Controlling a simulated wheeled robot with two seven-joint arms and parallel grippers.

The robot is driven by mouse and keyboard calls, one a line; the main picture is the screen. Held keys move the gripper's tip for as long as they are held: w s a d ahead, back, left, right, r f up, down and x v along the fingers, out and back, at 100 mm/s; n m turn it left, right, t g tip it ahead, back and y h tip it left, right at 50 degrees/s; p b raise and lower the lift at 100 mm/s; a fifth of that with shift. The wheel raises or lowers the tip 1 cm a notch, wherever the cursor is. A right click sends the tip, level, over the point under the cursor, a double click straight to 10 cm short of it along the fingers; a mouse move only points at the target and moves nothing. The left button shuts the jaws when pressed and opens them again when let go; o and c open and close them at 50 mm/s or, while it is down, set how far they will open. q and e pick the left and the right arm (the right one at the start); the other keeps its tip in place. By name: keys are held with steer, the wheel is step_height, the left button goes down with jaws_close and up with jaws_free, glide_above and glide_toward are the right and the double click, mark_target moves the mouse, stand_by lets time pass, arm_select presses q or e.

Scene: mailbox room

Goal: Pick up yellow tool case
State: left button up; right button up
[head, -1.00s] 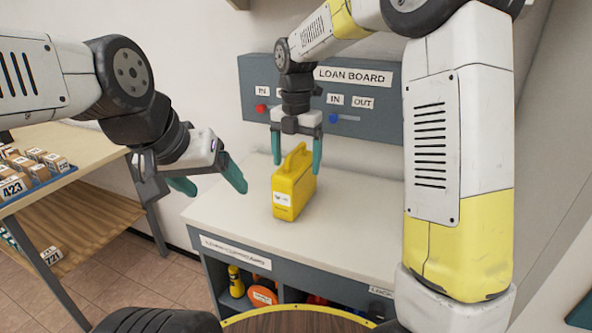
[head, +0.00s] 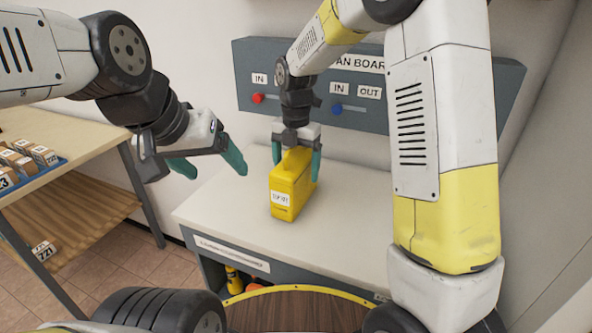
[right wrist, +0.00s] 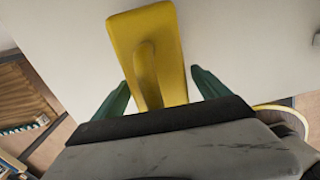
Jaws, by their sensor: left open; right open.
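The yellow tool case (head: 290,190) stands upright on the white counter, with a white label on its near end. My left gripper (head: 208,167) is open and empty, in the air left of the case.
A grey loan board (head: 430,105) with red and blue knobs is on the wall behind. The white counter (head: 350,225) is clear around the case. A wooden shelf (head: 60,140) with small boxes stands at left. Cubbies below the counter hold other items.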

steer(key=shift+f, duration=0.25)
jaws_close()
steer(key=shift+r, duration=0.1)
stand_by(0.3)
